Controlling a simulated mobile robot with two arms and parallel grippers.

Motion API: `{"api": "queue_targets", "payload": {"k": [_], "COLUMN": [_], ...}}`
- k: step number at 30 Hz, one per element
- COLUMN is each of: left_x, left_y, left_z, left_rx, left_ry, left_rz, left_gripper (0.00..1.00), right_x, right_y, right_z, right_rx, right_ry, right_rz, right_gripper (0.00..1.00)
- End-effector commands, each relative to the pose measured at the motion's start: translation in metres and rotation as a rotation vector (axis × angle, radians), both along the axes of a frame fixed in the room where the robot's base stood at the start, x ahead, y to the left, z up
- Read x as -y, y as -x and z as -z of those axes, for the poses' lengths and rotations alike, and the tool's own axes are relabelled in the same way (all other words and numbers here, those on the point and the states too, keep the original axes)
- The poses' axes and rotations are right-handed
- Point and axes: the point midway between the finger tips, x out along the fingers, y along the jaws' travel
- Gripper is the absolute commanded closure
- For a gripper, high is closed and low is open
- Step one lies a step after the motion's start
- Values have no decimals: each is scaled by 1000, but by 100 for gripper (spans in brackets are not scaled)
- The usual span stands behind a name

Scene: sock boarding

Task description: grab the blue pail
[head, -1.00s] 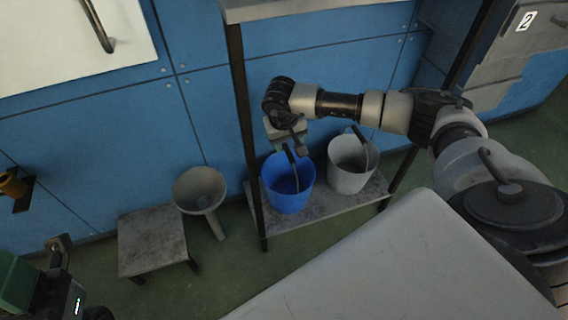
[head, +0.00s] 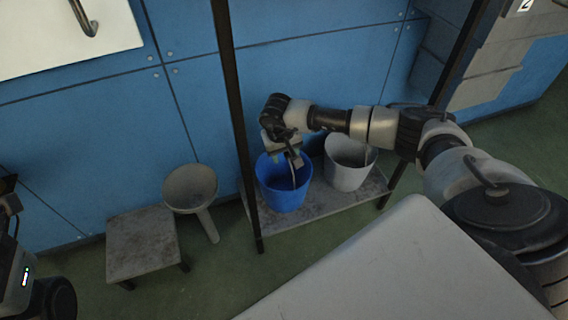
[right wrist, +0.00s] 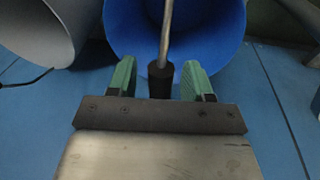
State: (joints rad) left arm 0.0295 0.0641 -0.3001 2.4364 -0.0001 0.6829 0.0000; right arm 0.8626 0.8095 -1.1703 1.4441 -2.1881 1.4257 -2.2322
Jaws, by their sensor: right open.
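The blue pail (head: 284,190) stands upright on the low grey shelf of a rack, and it also shows in the right wrist view (right wrist: 215,30). Its handle is a thin metal bail with a black grip (right wrist: 160,82). My right gripper (head: 284,152) is above the pail's rim. In the right wrist view its green fingers (right wrist: 159,80) are open, one on each side of the black grip, with small gaps to it. Part of my left arm shows at the lower left of the head view; its fingers are not visible.
A light grey pail (head: 347,168) stands close to the right of the blue one. A dark rack post (head: 240,130) rises just left of it. A grey funnel-shaped object (head: 190,188) and a low grey stool (head: 143,245) are to the left. Green floor lies in front.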

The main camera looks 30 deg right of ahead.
Motion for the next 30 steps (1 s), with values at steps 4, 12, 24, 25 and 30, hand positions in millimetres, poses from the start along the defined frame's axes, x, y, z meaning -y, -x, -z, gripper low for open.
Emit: {"api": "queue_targets", "payload": {"k": [4, 12, 24, 25, 30], "left_x": [0, 0, 0, 0, 0], "left_y": [0, 0, 0, 0, 0], "left_z": [0, 0, 0, 0, 0], "left_rx": [0, -1, -1, -1, -1], "left_ry": [0, 0, 0, 0, 0], "left_rz": [0, 0, 1, 1, 1], "left_gripper": [57, 57, 57, 57, 57], "right_x": [0, 0, 0, 0, 0], "right_y": [0, 0, 0, 0, 0], "right_z": [0, 0, 0, 0, 0], "right_rx": [0, 0, 0, 0, 0], "right_ry": [0, 0, 0, 0, 0], "right_rz": [0, 0, 0, 0, 0], "right_gripper": [69, 100, 100, 100, 100]}}
